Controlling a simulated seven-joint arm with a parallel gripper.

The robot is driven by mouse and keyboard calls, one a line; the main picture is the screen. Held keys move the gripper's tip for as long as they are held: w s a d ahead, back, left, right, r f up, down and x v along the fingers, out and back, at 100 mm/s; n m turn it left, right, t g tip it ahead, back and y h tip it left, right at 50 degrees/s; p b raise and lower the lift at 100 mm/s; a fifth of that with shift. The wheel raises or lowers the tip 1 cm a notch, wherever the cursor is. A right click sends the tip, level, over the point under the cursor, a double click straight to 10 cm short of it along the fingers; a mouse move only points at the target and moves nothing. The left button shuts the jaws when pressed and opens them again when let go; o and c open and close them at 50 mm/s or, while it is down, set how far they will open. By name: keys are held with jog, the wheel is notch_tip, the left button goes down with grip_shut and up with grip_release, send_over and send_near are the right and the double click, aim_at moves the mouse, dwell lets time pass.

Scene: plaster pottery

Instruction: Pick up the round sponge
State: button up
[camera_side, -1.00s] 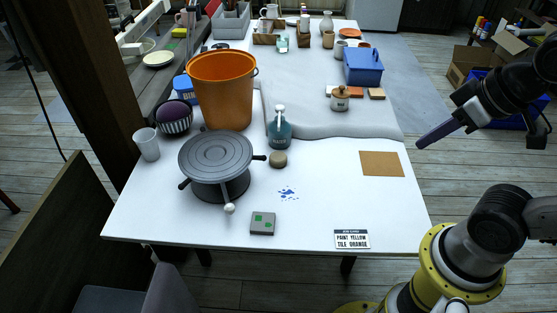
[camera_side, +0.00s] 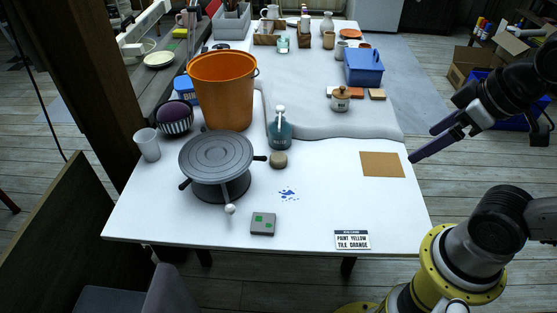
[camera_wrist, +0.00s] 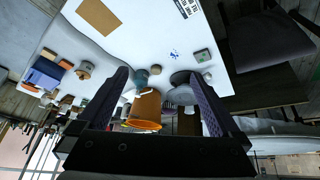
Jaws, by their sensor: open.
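The round sponge (camera_side: 278,160) is a small beige disc on the white table, right of the grey turntable (camera_side: 216,155) and just in front of the teal pump bottle (camera_side: 280,132). In the wrist view the sponge (camera_wrist: 155,69) shows small, beside the bottle, between my fingers but far beyond them. My gripper (camera_side: 424,146) is open and empty at the table's right edge, well to the right of the sponge. Its two dark fingers stand spread apart in the wrist view (camera_wrist: 160,74).
An orange bucket (camera_side: 222,92) stands behind the turntable. A cork-coloured board (camera_side: 382,164) lies between sponge and gripper. A grey block with green marks (camera_side: 263,223), blue splashes (camera_side: 287,194) and a card (camera_side: 352,239) are nearer the front. The table right of the sponge is mostly clear.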

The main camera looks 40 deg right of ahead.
jog(key=w+d+r+n+h, duration=0.1)
jog(key=w+r+n, duration=0.2)
jog(key=w, duration=0.3)
jog(key=w+r+n+g, duration=0.1)
jog(key=w+r+n, duration=0.2)
jog(key=w, duration=0.3)
jog(key=w+d+r+n+h, duration=0.1)
jog(key=w+r+n, duration=0.25)
jog(key=w, duration=0.25)
jog(key=n+g+h, duration=0.3)
jog(key=n+g, duration=0.2)
jog(key=n, duration=0.2)
send_over(278, 157)
jog(key=a, duration=0.3)
jog(key=f, duration=3.4)
jog(key=shift+s+d+f, duration=0.2)
jog(key=shift+f, duration=0.15)
jog(key=shift+y, duration=0.3)
jog(key=shift+w+x, duration=0.1)
jog(key=shift+x, duration=1.35)
jog(key=shift+w+x, duration=0.15)
jog(key=shift+x, duration=1.3)
jog(key=c, duration=1.5)
jog(key=shift+r, duration=0.1)
